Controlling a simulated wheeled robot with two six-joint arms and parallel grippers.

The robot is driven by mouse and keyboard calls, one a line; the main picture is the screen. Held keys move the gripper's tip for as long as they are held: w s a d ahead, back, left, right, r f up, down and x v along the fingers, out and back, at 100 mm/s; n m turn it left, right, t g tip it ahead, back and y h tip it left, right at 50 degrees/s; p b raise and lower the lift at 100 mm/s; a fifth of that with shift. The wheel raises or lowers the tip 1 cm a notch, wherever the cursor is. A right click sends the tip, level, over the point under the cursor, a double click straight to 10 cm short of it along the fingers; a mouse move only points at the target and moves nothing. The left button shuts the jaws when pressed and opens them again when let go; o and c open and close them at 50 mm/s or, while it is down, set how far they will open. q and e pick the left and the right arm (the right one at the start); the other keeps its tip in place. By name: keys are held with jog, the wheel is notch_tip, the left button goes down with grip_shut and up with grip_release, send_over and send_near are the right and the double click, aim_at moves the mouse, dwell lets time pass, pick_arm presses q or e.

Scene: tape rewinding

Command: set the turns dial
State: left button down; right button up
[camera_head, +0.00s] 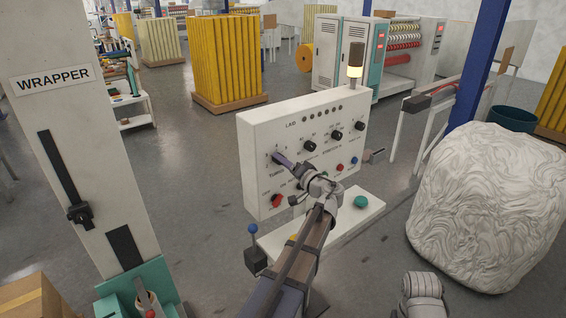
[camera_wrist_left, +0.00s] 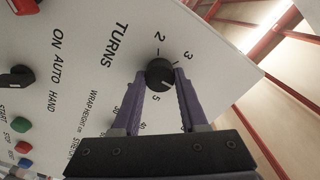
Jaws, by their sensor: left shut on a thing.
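In the head view, my left gripper (camera_head: 281,159) reaches the left part of the panel (camera_head: 262,125) and hides the dial.
Other black knobs (camera_head: 309,146), a red switch (camera_head: 277,201) and coloured buttons (camera_head: 339,167) are close by on the panel. A green button (camera_head: 361,202) sits on the ledge below. A large white wrapped bale (camera_head: 490,205) stands at right, the wrapper column (camera_head: 75,130) at left.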

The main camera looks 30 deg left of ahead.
dwell(0.5)
pick_arm(q)
jog(key=shift+c, duration=2.2)
grip_release()
jog(key=shift+d, duration=0.1)
jog(key=v, duration=0.7)
jog(key=shift+d, duration=0.3)
jog(key=shift+s, duration=0.15)
